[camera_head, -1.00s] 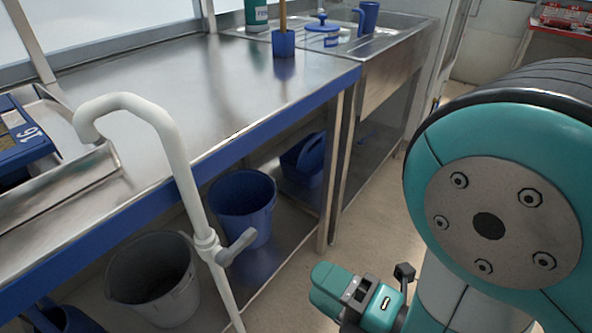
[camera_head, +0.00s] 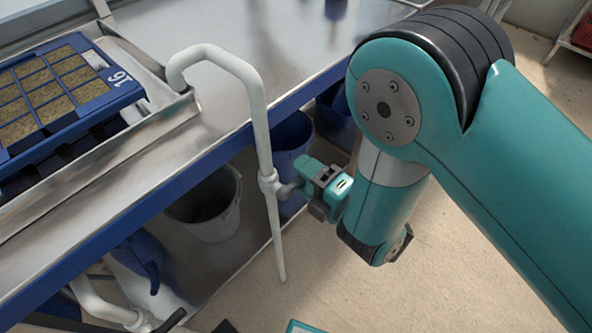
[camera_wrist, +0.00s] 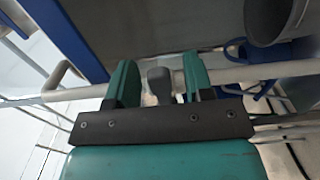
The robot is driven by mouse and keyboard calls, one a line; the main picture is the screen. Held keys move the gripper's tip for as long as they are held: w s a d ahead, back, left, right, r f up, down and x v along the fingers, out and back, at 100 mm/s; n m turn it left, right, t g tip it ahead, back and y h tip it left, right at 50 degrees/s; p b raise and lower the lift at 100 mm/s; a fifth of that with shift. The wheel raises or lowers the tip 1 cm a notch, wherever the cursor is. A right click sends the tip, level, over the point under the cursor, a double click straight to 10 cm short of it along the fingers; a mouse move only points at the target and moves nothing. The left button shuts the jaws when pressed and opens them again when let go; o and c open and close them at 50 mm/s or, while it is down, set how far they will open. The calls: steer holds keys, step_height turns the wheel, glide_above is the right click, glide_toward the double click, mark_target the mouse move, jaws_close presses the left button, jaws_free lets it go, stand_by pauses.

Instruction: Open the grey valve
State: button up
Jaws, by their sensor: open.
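The grey valve (camera_head: 268,183) sits on an upright pale pipe (camera_head: 261,130) with a hooked top, in front of the bench. Its short lever handle (camera_head: 288,189) points right, toward my gripper (camera_head: 304,178). In the wrist view the grey handle (camera_wrist: 159,80) shows between the two teal fingers of my gripper (camera_wrist: 160,88). The fingers are open, one on each side of the handle, with gaps visible. The finger farther from the head camera is partly hidden there.
A steel bench with a blue edge (camera_head: 225,135) stands behind the pipe. A grey bucket (camera_head: 222,222) and a blue bucket (camera_head: 291,132) stand below. Open floor lies at front right.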

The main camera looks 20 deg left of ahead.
mark_target(274, 199)
steer(key=shift+a, duration=0.1)
jaws_close()
steer(key=shift+f, duration=0.1)
steer(key=f+m, duration=0.1)
steer(key=m, duration=0.1)
steer(key=f+m, duration=0.1)
steer(key=m, duration=0.1)
steer(key=shift+s, duration=0.2)
steer(key=shift+s+a+f+m, duration=0.3)
steer(key=shift+s+f+m, duration=0.35)
steer(key=shift+m, duration=1.65)
steer(key=shift+s+a+f+m, duration=0.4)
steer(key=shift+s+m, duration=0.5)
steer(key=shift+m, duration=1.4)
steer(key=shift+s+a+f+m, duration=0.25)
steer(key=shift+s+f+m, duration=0.4)
steer(key=shift+m, duration=1.65)
steer(key=shift+s+r, duration=0.1)
steer(key=shift+s, duration=0.05)
